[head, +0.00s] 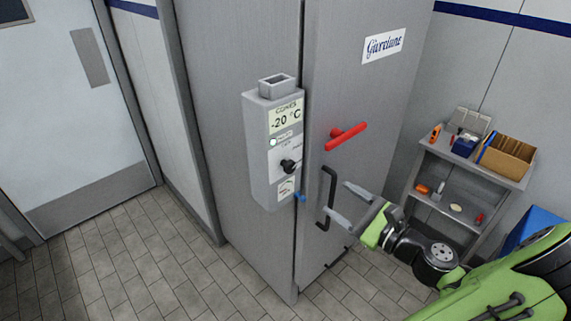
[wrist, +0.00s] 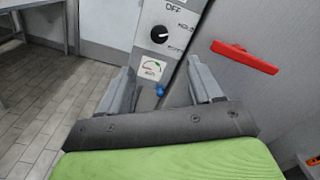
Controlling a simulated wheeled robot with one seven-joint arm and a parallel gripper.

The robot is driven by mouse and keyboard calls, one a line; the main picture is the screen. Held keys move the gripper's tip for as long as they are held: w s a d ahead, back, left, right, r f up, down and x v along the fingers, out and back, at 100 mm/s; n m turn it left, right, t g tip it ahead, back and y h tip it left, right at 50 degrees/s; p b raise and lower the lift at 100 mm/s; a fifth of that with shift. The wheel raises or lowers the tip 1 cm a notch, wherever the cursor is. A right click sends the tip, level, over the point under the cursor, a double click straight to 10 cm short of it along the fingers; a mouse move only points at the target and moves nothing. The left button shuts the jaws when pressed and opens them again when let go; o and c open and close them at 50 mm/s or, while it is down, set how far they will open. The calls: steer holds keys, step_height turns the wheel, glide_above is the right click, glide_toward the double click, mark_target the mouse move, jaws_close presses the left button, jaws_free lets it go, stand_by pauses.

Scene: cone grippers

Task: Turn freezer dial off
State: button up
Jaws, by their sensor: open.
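The freezer dial (head: 288,166) is a black knob on the grey control box (head: 259,150) fixed to the freezer front. In the wrist view the dial (wrist: 159,35) sits just below the word OFF, beyond and above the fingertips. Its pointer direction is hard to make out. My gripper (head: 338,202) is open and empty, in front of the freezer door, right of and lower than the dial. In the wrist view the gripper (wrist: 158,80) has its fingers spread, apart from the dial.
A red handle (head: 346,136) sticks out from the freezer door (head: 370,100), right of the box. A black vertical door handle (head: 327,197) is close to my fingers. A small blue knob (wrist: 160,91) sits below the box. A shelf (head: 470,165) with boxes stands right.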

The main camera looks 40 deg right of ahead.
mark_target(291, 169)
steer(key=w, duration=1.4)
steer(key=shift+w+a+b, duration=0.3)
steer(key=shift+w+b, duration=0.05)
steer(key=shift+w, duration=0.05)
steer(key=c, duration=1)
steer(key=shift+n, duration=0.4)
steer(key=n+b, duration=0.1)
steer(key=n, duration=0.2)
steer(key=n+b, duration=0.1)
steer(key=n, duration=0.1)
steer(key=shift+f+n+b, duration=0.25)
steer(key=shift+n+b, duration=0.05)
steer(key=n+b, duration=0.3)
steer(key=n, duration=0.2)
steer(key=shift+n+b, duration=0.3)
steer(key=shift+b, duration=0.05)
steer(key=o, duration=1)
steer(key=shift+s, duration=0.1)
